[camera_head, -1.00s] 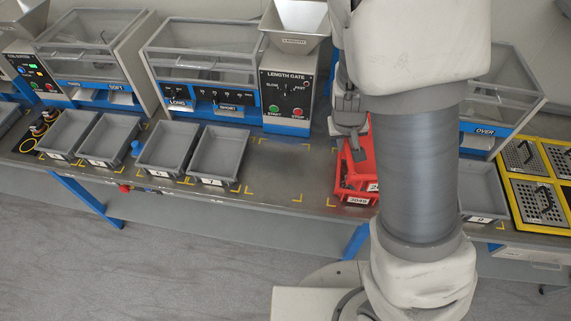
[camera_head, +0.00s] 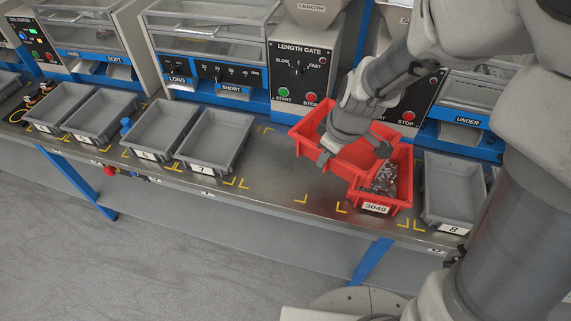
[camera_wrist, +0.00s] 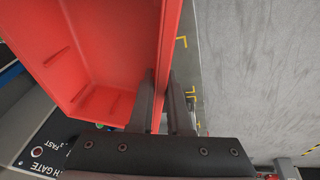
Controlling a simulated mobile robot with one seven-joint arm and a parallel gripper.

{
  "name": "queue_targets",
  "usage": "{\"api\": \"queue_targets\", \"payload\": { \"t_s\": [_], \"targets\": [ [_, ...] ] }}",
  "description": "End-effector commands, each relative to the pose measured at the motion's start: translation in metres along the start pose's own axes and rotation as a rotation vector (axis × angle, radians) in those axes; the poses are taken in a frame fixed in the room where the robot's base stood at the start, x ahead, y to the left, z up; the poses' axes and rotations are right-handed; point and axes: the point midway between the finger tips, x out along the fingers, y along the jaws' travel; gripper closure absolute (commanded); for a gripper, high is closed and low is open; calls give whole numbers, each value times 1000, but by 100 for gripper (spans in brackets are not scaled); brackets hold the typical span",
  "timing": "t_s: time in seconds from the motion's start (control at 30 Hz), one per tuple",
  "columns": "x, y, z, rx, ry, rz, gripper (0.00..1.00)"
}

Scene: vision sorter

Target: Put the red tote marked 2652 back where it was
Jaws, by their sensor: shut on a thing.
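My gripper (camera_head: 325,156) is shut on the near wall of a red tote (camera_head: 308,127). The wrist view shows the fingers (camera_wrist: 161,78) on either side of that wall, and the tote's visible inside (camera_wrist: 95,45) is empty. Its label is hidden, so I cannot read its number. A second red tote marked 3049 (camera_head: 376,208) stands on the bench to the right, with small dark metal parts (camera_head: 385,178) in it. The held tote is beside and partly behind it; I cannot tell whether they touch. Bare bench with yellow corner marks (camera_head: 301,199) lies left of 3049.
Grey totes stand along the bench, including 7 (camera_head: 212,147) on the left and 8 (camera_head: 449,190) on the right. The length gate machine (camera_head: 303,75) rises behind. The bench between tote 7 and the red totes is clear.

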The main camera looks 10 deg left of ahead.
Motion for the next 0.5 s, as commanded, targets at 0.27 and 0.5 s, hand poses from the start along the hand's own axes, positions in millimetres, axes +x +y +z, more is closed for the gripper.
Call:
{"api": "queue_targets", "payload": {
  "t_s": [0.27, 0.5],
  "targets": [
    [19, -20, -8, -259, 40, -75, 100],
    [19, -29, -13, -367, 52, -110, 100]
  ]
}}
